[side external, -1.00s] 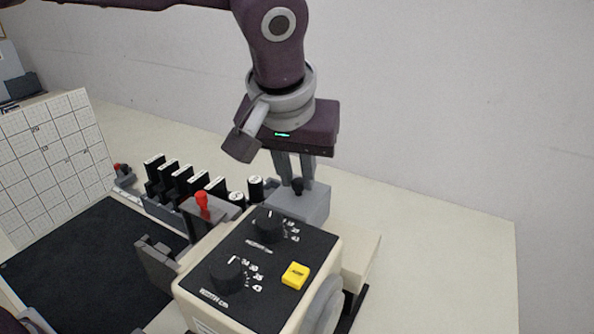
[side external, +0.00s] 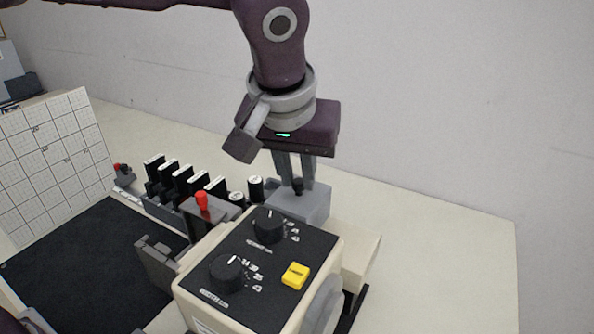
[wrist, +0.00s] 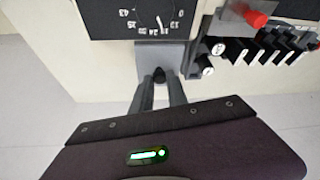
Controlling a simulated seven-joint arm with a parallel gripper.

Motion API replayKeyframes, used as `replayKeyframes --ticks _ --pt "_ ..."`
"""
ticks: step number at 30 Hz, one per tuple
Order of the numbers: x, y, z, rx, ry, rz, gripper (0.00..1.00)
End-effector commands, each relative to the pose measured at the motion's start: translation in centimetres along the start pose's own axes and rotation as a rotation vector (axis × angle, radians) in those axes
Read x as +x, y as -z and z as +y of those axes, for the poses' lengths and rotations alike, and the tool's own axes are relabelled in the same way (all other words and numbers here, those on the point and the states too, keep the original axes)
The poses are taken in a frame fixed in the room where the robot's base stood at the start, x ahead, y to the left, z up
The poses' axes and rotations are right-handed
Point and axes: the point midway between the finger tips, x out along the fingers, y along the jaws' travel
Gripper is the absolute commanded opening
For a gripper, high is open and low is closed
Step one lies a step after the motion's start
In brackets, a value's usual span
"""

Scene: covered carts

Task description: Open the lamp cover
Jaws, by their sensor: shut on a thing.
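The lamp cover, a grey box-shaped lid (side external: 309,208), sits at the back end of the cream machine (side external: 187,284), and it looks closed. A small black knob (side external: 297,186) stands up on its top. My gripper (side external: 297,184) points down over the cover, with its two fingers shut on the knob. In the wrist view the knob (wrist: 159,75) shows between the fingertips (wrist: 159,80), in front of the grey cover (wrist: 150,53). The fingers hide part of the knob.
The black panel on the machine carries two dials (side external: 229,274) and a yellow button (side external: 296,275). A red-tipped lever (side external: 202,201) and a row of black-and-white blocks (side external: 182,180) stand to the left. The table to the right (side external: 450,250) is clear.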

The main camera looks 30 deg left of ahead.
Motion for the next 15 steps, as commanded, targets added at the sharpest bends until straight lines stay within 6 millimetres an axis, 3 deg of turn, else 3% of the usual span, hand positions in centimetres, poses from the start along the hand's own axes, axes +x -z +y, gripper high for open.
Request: replayKeyframes --ticks 9,15 --pt "-0.7 -1.3 6.1 0.002 -0.006 0.005 0.0" --pt "-0.9 -1.8 7.9 -0.001 -0.004 0.005 0.0"
